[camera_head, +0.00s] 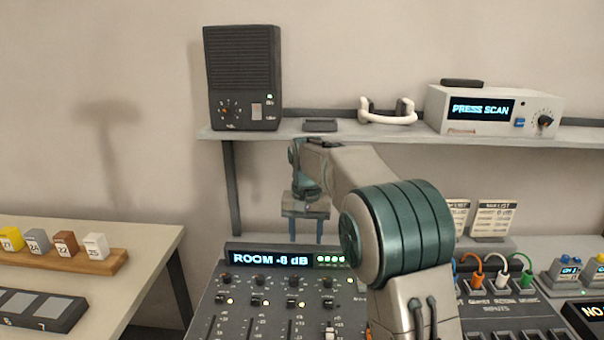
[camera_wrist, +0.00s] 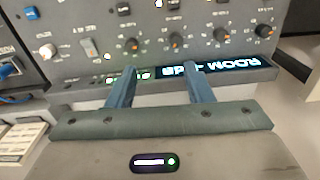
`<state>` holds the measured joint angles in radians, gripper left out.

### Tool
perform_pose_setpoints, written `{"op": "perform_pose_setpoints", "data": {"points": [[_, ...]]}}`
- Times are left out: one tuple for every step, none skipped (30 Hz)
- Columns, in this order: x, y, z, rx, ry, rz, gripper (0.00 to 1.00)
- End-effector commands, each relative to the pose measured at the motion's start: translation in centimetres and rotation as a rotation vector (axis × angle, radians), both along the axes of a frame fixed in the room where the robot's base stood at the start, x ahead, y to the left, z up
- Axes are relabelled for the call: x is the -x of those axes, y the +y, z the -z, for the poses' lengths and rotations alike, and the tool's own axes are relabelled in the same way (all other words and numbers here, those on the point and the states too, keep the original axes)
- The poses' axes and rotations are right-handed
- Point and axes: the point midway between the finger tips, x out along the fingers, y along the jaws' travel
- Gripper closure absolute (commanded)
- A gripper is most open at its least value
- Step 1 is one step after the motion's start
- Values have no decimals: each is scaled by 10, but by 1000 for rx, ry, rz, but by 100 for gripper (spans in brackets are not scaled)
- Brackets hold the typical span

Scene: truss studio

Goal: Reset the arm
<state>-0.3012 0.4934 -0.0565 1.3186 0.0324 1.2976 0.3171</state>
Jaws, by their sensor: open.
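My gripper (camera_head: 306,230) hangs pointing down just behind and above the mixing console (camera_head: 275,300), by its "ROOM -8 dB" display. My arm reaches in from the lower right of the head view and bends down at the wrist. In the wrist view, the two blue-grey fingers of my gripper (camera_wrist: 160,88) stand apart, with nothing between them. Beyond them are the console's display strip (camera_wrist: 225,66) and rows of knobs. My arm hides part of the console's right side in the head view.
A shelf (camera_head: 380,130) above holds a dark speaker box (camera_head: 243,78), a white headset (camera_head: 387,112) and a scanner unit (camera_head: 494,108). On the left, a table (camera_head: 150,240) carries a wooden rack (camera_head: 75,262) of coloured blocks. Coloured cables (camera_head: 500,268) plug in at right.

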Motion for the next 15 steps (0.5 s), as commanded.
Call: {"op": "perform_pose_setpoints", "data": {"points": [[14, -13, -10, -5, -13, 2, 53], [22, -20, -14, -7, -20, 1, 53], [32, -29, -19, -10, -29, 0, 53], [41, -35, -22, -11, -35, -2, 53], [50, -42, -25, -13, -41, -3, 53], [61, -50, -28, -14, -50, -4, 53], [70, -56, -30, -16, -56, -7, 53], [80, -62, -32, -17, -65, -9, 53], [92, -69, -33, -17, -73, -10, 53], [102, -74, -34, -18, -81, -13, 53], [112, -80, -35, -18, -87, -14, 53], [125, -87, -36, -18, -97, -15, 53], [135, -92, -35, -18, -104, -17, 53], [145, -96, -35, -16, -111, -20, 53], [159, -103, -34, -16, -121, -21, 53]]}}
